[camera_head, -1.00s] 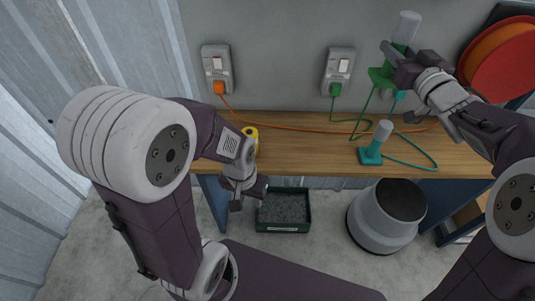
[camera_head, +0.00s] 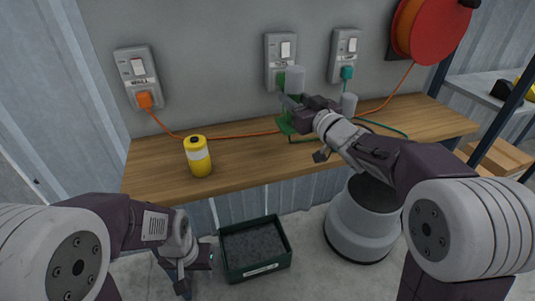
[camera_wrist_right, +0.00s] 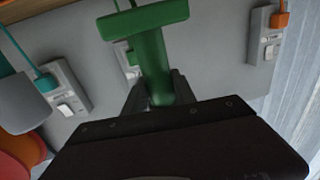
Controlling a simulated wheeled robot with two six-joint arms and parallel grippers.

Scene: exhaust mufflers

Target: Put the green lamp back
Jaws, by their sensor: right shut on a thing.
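The green lamp (camera_head: 286,124) with a grey cylindrical head is upright at the back of the wooden bench (camera_head: 240,158), in front of the middle wall socket. My right gripper (camera_head: 297,104) is shut on its stem. In the right wrist view the fingers close around the green lamp's stem (camera_wrist_right: 152,62), with its base at the top. I cannot tell whether the base touches the bench. My left gripper (camera_head: 197,263) hangs low beside the dark green crate, empty; its finger opening is unclear.
A yellow can (camera_head: 198,157) stands on the bench's left. Another lamp's grey head (camera_head: 348,104) shows behind my right arm. Cords cross the bench to wall sockets (camera_head: 138,78). A crate (camera_head: 285,262) and grey bin (camera_head: 350,230) are on the floor; a red reel (camera_head: 437,30) hangs right.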

